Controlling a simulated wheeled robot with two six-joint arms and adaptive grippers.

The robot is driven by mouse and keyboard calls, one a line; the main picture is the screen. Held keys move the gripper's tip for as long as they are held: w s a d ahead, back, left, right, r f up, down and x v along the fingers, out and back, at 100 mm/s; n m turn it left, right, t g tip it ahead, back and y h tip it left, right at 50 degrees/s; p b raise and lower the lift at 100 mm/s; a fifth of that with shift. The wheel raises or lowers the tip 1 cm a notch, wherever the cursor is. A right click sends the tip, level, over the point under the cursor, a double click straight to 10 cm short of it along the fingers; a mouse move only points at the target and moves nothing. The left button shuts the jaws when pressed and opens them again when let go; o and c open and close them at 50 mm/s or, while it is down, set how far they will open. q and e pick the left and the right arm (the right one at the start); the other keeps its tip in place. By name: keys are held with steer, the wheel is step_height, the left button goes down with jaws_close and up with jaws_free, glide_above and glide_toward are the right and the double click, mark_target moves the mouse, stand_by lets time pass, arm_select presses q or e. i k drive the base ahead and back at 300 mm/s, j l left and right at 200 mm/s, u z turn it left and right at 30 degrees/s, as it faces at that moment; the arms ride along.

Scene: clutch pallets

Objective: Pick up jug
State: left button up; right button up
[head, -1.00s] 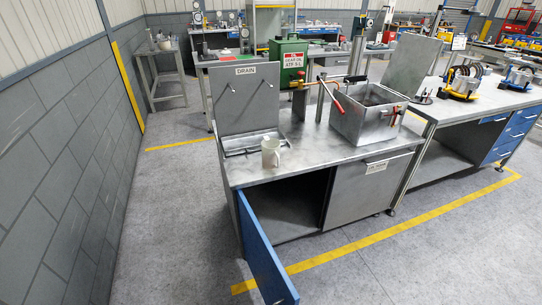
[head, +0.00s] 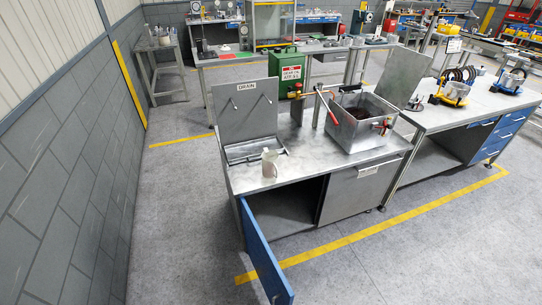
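The jug (head: 269,164) is a small pale, translucent vessel standing upright on the metal workbench top (head: 310,163). It stands near the bench's front left, just in front of the drain tray (head: 250,152). Neither of my grippers shows in the head view, and nothing touches the jug.
A blue cabinet door (head: 265,250) hangs open below the bench, sticking out toward me. A metal box (head: 358,130) with red-handled clamps stands right of the jug. A green can (head: 290,70) is behind. Grey floor (head: 190,240) is clear at left and front.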

mark_target(270, 158)
steer(key=i+j+z, duration=0.2)
steer(key=z, duration=0.25)
steer(key=i+j+z, duration=0.1)
steer(key=j+z, duration=0.2)
steer(key=z, duration=0.2)
